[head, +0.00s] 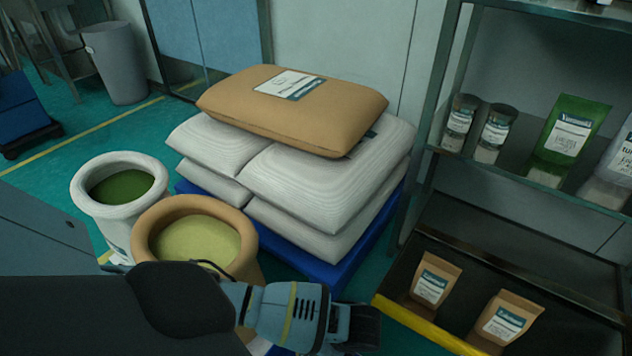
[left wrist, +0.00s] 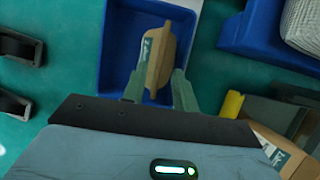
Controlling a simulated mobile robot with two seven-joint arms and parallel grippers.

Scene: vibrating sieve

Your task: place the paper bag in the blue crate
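In the left wrist view, the tan paper bag (left wrist: 162,58) with a green and white label is between the two fingers of my left gripper (left wrist: 160,82). The fingers are against its sides and it looks held. Behind the bag is the blue crate (left wrist: 116,40), open side facing the camera, on the green floor. The bag is over the crate's opening; its height above the crate's bottom is hard to tell. In the head view, my left gripper (head: 358,328) is at the bottom edge; the held bag and the crate are not visible there. My right gripper is not in view.
A shelf rack stands at right, with two paper bags (head: 430,284) on its yellow-edged lower shelf (head: 425,325). Sacks (head: 330,180) are stacked on a blue pallet (head: 345,255). Two open sacks (head: 120,185) (head: 195,240) stand at left near my arm.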

